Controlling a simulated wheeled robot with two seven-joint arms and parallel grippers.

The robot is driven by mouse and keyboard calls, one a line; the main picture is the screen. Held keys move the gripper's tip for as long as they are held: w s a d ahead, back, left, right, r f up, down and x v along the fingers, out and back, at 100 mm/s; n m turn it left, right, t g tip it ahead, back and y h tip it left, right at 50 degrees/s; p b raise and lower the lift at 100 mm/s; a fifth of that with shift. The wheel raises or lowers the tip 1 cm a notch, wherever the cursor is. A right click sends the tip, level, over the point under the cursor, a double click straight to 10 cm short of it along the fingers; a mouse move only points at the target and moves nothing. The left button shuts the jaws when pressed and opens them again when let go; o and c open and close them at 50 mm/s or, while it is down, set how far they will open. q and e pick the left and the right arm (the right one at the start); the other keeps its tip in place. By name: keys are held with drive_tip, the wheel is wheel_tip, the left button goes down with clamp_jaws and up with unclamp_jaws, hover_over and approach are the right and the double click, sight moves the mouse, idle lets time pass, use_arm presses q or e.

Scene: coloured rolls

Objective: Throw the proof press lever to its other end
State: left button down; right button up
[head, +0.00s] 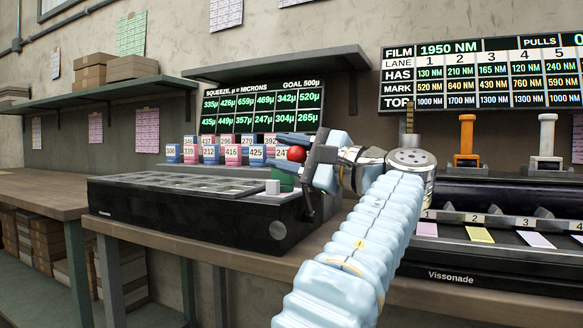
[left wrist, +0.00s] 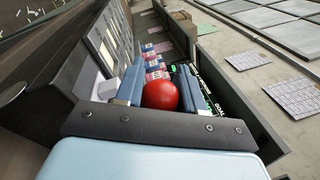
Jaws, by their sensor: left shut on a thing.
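The proof press appears to be the long black machine (head: 190,222) on the bench, with grey recessed plates along its top. The lever's red ball knob (head: 296,153) is at the machine's right end. My left gripper (head: 288,151) is shut on this knob. In the left wrist view the red knob (left wrist: 160,95) sits between the two blue fingers of the left gripper (left wrist: 159,82). The lever's shaft is mostly hidden behind my gripper, so its tilt cannot be told. My right gripper is not in view.
Numbered blue and pink rolls (head: 232,154) stand in rows behind the press, close to my gripper. A second black machine (head: 500,255) with coloured tabs, an orange lever (head: 466,140) and a white lever (head: 547,140) is at right. A shelf (head: 290,66) hangs above.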

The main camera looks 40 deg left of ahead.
use_arm(q)
drive_tip(key=shift+s+f+n, duration=0.15)
drive_tip(key=shift+n, duration=0.15)
drive_tip(key=c, duration=0.7)
unclamp_jaws()
drive_tip(key=shift+s+d, duration=0.1)
drive_tip(key=d, duration=0.4)
drive_tip(key=w+d+f, duration=0.1)
drive_tip(key=d, duration=0.4)
drive_tip(key=d+f+p, duration=0.1)
drive_tip(key=d, duration=0.3)
drive_tip(key=shift+w+d+f, duration=0.1)
drive_tip(key=shift+w+d, duration=0.2)
drive_tip(key=shift+w, duration=0.1)
